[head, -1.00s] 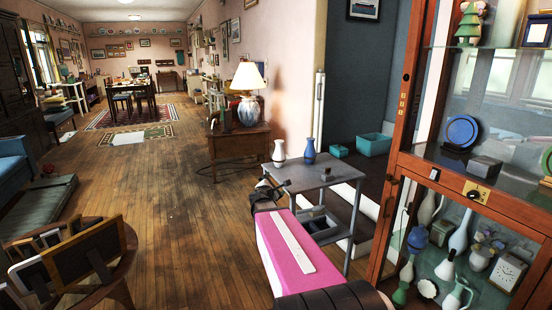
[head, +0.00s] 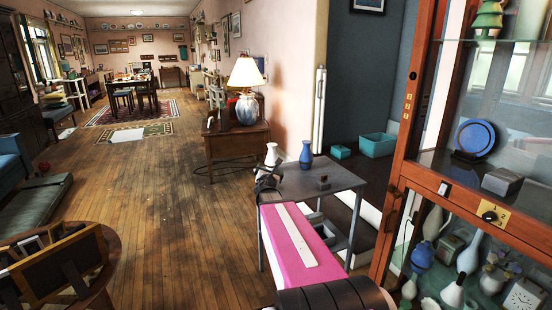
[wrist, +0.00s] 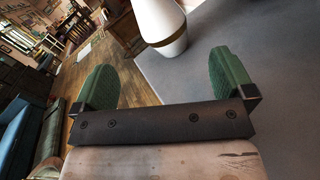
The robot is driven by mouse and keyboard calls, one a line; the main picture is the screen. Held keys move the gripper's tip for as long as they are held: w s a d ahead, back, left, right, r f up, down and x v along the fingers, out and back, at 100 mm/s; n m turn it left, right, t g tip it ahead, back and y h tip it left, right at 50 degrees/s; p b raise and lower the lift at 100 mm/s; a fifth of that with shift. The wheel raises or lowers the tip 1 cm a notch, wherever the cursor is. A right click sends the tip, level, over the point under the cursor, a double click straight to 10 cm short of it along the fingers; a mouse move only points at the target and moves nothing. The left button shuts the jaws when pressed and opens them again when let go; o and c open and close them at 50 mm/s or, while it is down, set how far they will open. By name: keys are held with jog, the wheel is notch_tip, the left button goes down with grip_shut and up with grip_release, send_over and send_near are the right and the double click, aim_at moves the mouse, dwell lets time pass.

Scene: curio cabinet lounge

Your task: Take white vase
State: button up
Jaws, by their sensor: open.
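The white vase (head: 271,155) stands on the left part of the small grey table (head: 340,178), beside a blue vase (head: 306,154). In the head view my gripper (head: 267,179) is right in front of the white vase and hides its lower part. In the wrist view the white vase (wrist: 160,20) lies just ahead of the gap between my two green fingers (wrist: 160,62), nearer the right one. A gold band circles its lower part and its top is cut off. The fingers are spread and hold nothing; I see no clear contact with the vase.
A small dark object (head: 323,179) sits on the grey table. A wooden side table with a lamp (head: 245,90) stands behind it. A glass curio cabinet (head: 425,172) rises close on the right. A round table with frames (head: 60,270) is at left. Open wooden floor lies between.

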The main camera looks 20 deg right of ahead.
aim_at(272, 164)
jog(key=shift+w+d, duration=0.4)
jog(key=shift+w, duration=0.2)
jog(key=x, duration=1)
jog(key=shift+w+d+f, duration=0.1)
jog(key=shift+w+f, duration=0.05)
jog(key=shift+f, duration=0.05)
jog(key=shift+c, duration=0.3)
jog(key=c, duration=0.9)
